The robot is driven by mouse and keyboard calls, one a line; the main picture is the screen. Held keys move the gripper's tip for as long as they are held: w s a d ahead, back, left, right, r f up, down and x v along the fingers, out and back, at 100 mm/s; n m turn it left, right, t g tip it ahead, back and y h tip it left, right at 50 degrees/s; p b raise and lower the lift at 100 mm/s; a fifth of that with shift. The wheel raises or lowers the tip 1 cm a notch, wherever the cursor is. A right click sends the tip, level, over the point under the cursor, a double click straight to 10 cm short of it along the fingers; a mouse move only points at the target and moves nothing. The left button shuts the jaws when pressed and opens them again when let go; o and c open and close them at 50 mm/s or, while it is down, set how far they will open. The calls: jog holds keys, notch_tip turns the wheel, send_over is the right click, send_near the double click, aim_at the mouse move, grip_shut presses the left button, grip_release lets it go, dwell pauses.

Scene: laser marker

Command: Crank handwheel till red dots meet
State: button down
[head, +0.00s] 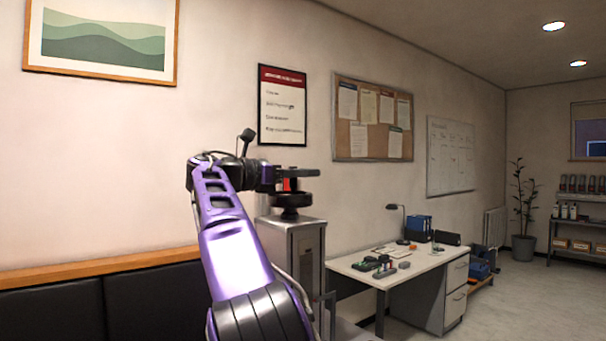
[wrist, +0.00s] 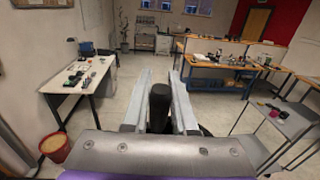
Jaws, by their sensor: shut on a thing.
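The black handwheel (head: 291,200) sits on top of the grey column of the laser marker (head: 307,250) in the head view. My gripper (head: 300,173) is at the wheel's top, level with its upper side. In the wrist view a dark upright crank handle (wrist: 160,108) stands between the two grey fingers of my gripper (wrist: 161,76), and the fingers are shut on it. A small red patch (head: 287,184) shows beside the fingers; I cannot tell what it belongs to. The red dots and the marking surface are not in view.
A white desk (head: 357,262) with small items and a lamp stands right of the column. A black padded bench (head: 50,308) runs along the left wall. The wrist view shows a blue workbench (wrist: 215,78), a grey side table (wrist: 284,119) and a red bin (wrist: 55,147).

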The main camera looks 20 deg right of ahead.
jog(key=shift+s+d+r, duration=0.1)
jog(key=shift+r, duration=0.05)
jog(key=c, duration=0.7)
grip_release()
jog(key=shift+a, duration=0.2)
jog(key=v, duration=1.1)
jog(key=shift+a, duration=0.35)
jog(key=shift+s, duration=0.1)
